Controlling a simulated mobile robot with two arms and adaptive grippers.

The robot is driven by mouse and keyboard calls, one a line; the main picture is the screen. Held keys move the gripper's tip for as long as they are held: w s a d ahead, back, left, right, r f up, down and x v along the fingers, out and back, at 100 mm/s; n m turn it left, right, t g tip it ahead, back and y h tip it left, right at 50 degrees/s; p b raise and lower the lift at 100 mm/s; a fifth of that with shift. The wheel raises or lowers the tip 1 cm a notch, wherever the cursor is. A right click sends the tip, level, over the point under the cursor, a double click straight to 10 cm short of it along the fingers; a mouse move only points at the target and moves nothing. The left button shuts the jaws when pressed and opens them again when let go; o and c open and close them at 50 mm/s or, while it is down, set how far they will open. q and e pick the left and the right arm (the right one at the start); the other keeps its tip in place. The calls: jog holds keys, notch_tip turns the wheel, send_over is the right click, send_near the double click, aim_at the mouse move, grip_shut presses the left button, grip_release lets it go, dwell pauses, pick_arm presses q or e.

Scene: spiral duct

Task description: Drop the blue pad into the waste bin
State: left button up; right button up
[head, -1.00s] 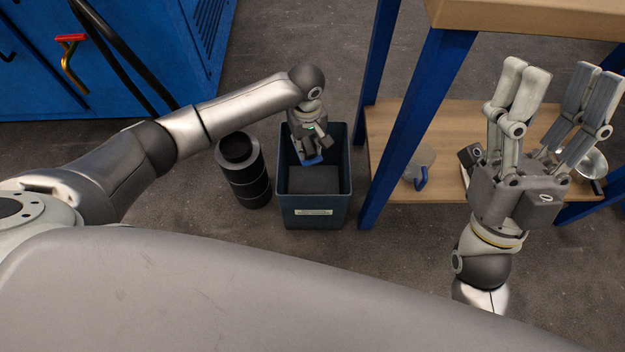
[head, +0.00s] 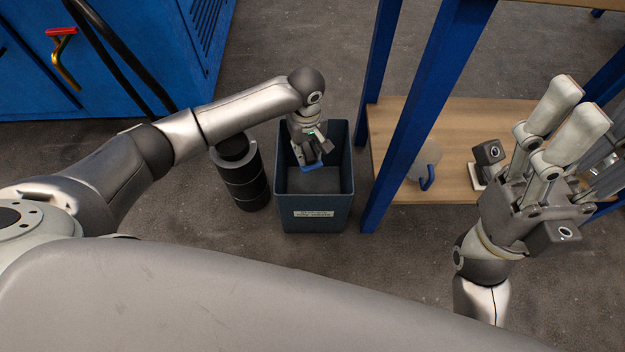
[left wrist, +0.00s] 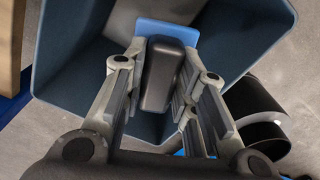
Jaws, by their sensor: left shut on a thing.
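The waste bin (head: 300,222) is a dark blue, open-topped box with a white label on its front, standing on the floor at the middle of the head view. My left gripper (head: 311,158) is shut on the blue pad (head: 312,168) at the bin's opening. In the left wrist view, the pad's blue edge (left wrist: 167,31) shows beyond a dark block between the fingers, with the bin's walls (left wrist: 75,45) around it. I cannot tell how deep the pad is. My right gripper (head: 590,135) is open and empty, away from the bin on the right.
A blue hook-shaped item (head: 428,178) is on the shelf. A blue cabinet (head: 150,50) is at back left.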

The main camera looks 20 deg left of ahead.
pick_arm(q)
jog(key=o, duration=1)
notch_tip(320, 180, up, 12)
dwell(0.4)
